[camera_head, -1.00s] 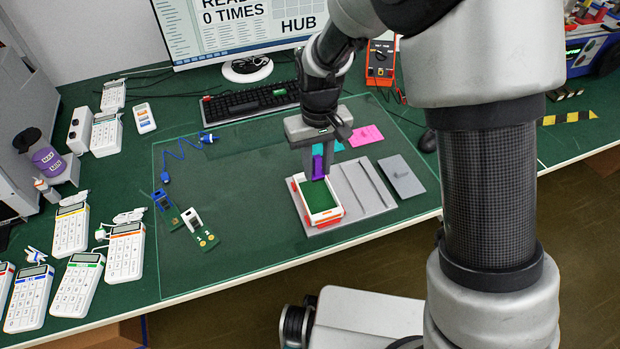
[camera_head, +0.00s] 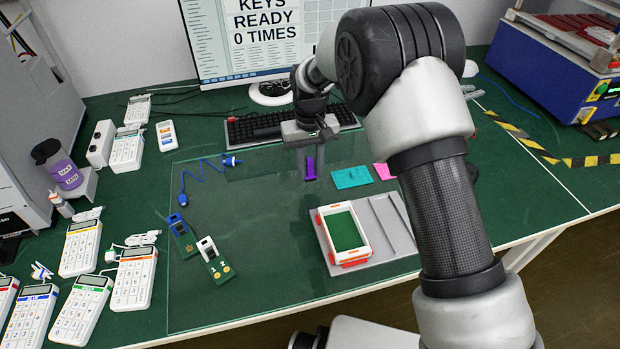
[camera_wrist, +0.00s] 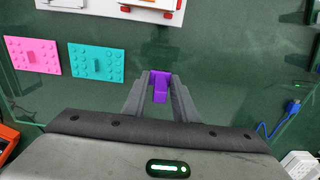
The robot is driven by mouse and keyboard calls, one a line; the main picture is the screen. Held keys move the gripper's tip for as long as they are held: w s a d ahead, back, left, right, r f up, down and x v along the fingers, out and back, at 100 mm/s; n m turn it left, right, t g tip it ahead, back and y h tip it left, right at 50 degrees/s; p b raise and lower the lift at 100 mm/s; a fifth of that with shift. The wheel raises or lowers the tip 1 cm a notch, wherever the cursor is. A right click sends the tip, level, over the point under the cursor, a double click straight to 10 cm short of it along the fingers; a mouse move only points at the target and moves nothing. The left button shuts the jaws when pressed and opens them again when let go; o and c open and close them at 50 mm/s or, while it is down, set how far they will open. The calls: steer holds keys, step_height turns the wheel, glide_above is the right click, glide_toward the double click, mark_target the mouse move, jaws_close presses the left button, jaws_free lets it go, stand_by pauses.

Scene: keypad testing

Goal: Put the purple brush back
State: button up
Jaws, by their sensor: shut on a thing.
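The purple brush (camera_head: 310,173) is held between the fingers of my gripper (camera_head: 308,160), which is shut on it. In the wrist view the purple brush (camera_wrist: 160,84) shows between the two dark fingers of my gripper (camera_wrist: 160,92). In the head view it is over the green mat, in front of the keyboard and left of the teal plate (camera_head: 352,178). It looks raised, but its height above the mat is hard to tell.
A pink plate (camera_wrist: 32,54) lies beside the teal one. Two small green boards (camera_head: 216,265) and a blue cable (camera_head: 203,174) lie left. White keypads (camera_head: 80,250) stand further left.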

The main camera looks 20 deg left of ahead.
mark_target(310, 174)
steer(key=shift+f, duration=1.8)
steer(key=shift+f+b, duration=0.1)
steer(key=shift+b, duration=0.2)
steer(key=shift+f, duration=0.15)
steer(key=o, duration=1)
steer(key=shift+o, duration=0.2)
